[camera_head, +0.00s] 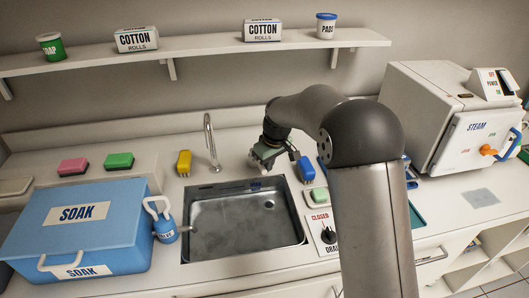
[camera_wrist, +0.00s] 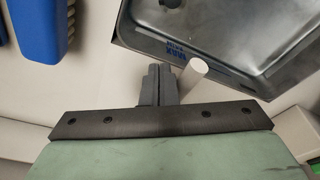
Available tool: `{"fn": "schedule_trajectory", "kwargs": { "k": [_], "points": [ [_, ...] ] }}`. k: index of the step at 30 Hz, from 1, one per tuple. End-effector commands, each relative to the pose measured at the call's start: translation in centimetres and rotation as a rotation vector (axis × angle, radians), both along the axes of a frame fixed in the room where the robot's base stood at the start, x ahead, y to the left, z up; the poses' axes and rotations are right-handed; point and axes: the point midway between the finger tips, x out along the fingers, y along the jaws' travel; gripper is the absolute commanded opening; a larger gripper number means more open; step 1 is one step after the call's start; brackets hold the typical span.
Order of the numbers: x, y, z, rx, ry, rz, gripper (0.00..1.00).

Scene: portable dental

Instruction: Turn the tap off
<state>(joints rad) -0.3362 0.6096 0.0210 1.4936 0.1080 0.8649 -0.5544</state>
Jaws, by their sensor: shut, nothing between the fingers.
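The tap's thin curved metal spout (camera_head: 209,140) rises behind the sink (camera_head: 190,236), left of my gripper (camera_head: 263,171). My gripper points down over the back edge of the sink. In the wrist view my gripper's (camera_wrist: 158,70) two dark fingers are shut together with nothing between them. A pale round-ended rod (camera_wrist: 195,72) stands just right of the fingers, by the sink rim; it may be the tap's handle. I cannot tell whether the fingers touch it. The sink also shows in the wrist view (camera_wrist: 225,67), with a blue MAX mark.
A blue holder (camera_head: 305,169) stands right of my gripper and a yellow one (camera_head: 184,163) left of the spout. A blue SOAK box (camera_head: 110,232) and a small blue jug (camera_head: 166,231) stand left of the sink. A drain knob (camera_head: 328,234) is at right, and a steam cabinet (camera_head: 425,120) beyond.

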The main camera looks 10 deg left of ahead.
Motion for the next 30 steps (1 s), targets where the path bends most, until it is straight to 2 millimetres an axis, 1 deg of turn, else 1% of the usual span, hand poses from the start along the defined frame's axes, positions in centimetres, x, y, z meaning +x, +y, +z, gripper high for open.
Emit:
{"fn": "schedule_trajectory", "kwargs": {
  "k": [8,13,17,30],
  "points": [
    [-0.6,0.9,-0.1,0.0,0.0,0.002,0.0],
    [-0.6,0.7,0.4,-0.001,-0.001,0.0,0.0],
    [-0.5,0.5,1.5,0.0,-0.001,0.0,0.0],
    [-0.2,-0.3,5.9,0.001,-0.002,0.0,0.0]
  ]
}}
